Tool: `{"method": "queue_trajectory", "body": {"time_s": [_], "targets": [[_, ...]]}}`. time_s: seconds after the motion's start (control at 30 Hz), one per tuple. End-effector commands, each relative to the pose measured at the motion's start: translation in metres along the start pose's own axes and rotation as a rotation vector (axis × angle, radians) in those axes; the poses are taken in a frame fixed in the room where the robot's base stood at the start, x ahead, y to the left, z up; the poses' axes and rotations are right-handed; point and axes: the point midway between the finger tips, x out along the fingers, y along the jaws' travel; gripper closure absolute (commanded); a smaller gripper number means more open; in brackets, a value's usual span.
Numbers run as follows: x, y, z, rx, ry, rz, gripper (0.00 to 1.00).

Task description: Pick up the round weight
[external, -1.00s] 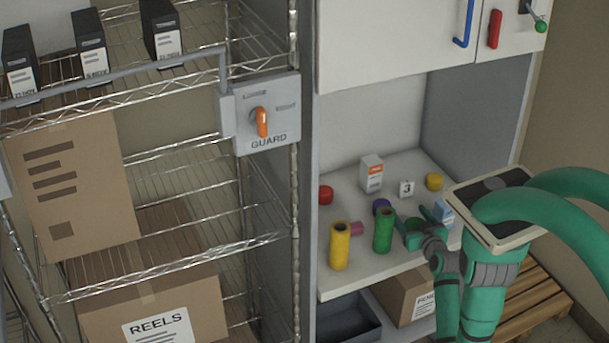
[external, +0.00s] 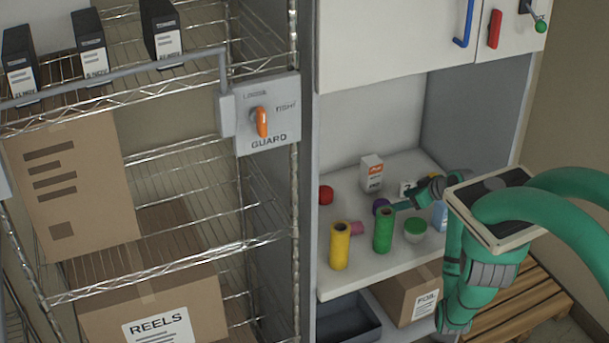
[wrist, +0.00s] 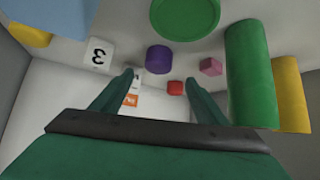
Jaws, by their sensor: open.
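A short purple cylinder (external: 380,206) stands on the cabinet shelf behind the tall green cylinder (external: 383,231); it is the likeliest round weight, though I cannot tell for certain. In the wrist view the purple cylinder (wrist: 158,58) shows between and beyond my two fingertips. My gripper (external: 399,207) is open and empty, just right of the purple cylinder in the external view. It also shows in the wrist view (wrist: 160,79), with its fingers apart. The green part of my arm partly hides the "3" block (external: 406,187).
Around it stand a yellow cylinder (external: 340,246), a pink block (external: 357,228), a red piece (external: 326,195), an orange-labelled box (external: 371,174), a green-topped cup (external: 415,231) and a blue item (external: 440,215). The cabinet side wall (external: 465,125) bounds the right.

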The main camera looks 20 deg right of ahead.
Motion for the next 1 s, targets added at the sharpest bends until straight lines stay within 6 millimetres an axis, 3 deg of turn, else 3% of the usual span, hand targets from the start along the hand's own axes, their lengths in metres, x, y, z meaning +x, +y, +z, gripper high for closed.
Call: {"method": "queue_trajectory", "body": {"time_s": [0.3,0.57,0.8,1.0], "targets": [[0.043,0.000,0.001,0.001,-0.004,-0.004,0.33],[0.060,0.001,0.000,-0.001,-0.003,-0.002,0.33],[0.093,0.003,-0.001,0.000,-0.004,-0.003,0.33],[0.106,0.004,-0.001,0.000,-0.003,-0.001,0.33]]}}
